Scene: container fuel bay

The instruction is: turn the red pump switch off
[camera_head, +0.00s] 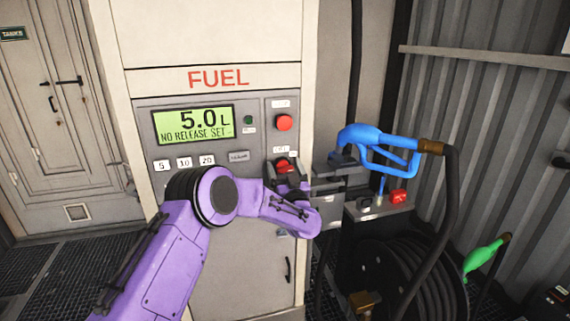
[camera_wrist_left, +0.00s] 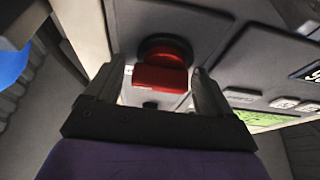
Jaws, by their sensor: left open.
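The red pump switch (camera_head: 282,162) is a red knob on a dark round base, on the right-hand panel of the fuel pump (camera_head: 215,72). It also shows in the left wrist view (camera_wrist_left: 161,74). My left gripper (camera_head: 287,175) is at the switch, in front of the panel. In the left wrist view its two fingers (camera_wrist_left: 157,88) stand apart, one on each side of the red knob. I cannot tell whether they touch it. In the head view the gripper partly hides the switch and its markings. My right gripper does not show.
A round red button (camera_head: 284,123) sits above the switch. The display (camera_head: 193,125) reads 5.0 L. A blue nozzle (camera_head: 375,140) hangs close to the right of my gripper, with a black hose (camera_head: 452,200). A hose reel (camera_head: 405,275) and green nozzle (camera_head: 482,259) are lower right.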

